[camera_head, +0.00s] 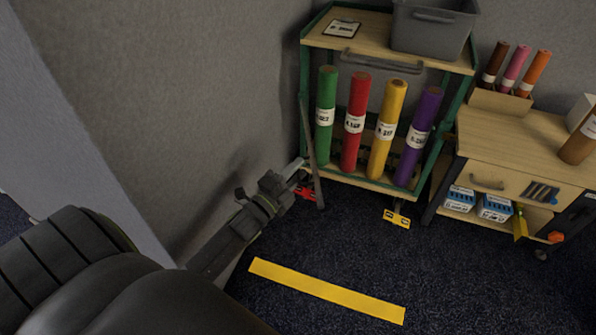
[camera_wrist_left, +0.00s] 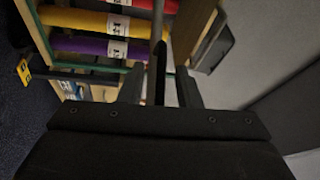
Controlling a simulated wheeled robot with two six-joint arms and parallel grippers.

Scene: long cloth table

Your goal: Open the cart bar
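The cart (camera_head: 440,66) has a green frame and wooden shelves and stands against the wall in the head view. A thin grey bar (camera_head: 311,150) stands nearly upright at the cart's front left, its lower end near the floor. The bar also shows in the left wrist view (camera_wrist_left: 158,40), running down between my fingers. My left gripper (camera_head: 299,170) is at the lower half of the bar. In the left wrist view my left gripper (camera_wrist_left: 160,88) has its fingers apart, one on each side of the bar, with gaps visible. My right gripper is not in view.
Green, red, yellow and purple rolls (camera_head: 386,130) stand in the cart. A grey bin (camera_head: 432,30) and clipboard (camera_head: 342,28) sit on top. A wooden trolley (camera_head: 520,140) stands right. A yellow strip (camera_head: 325,290) lies on clear floor. The wall is close at left.

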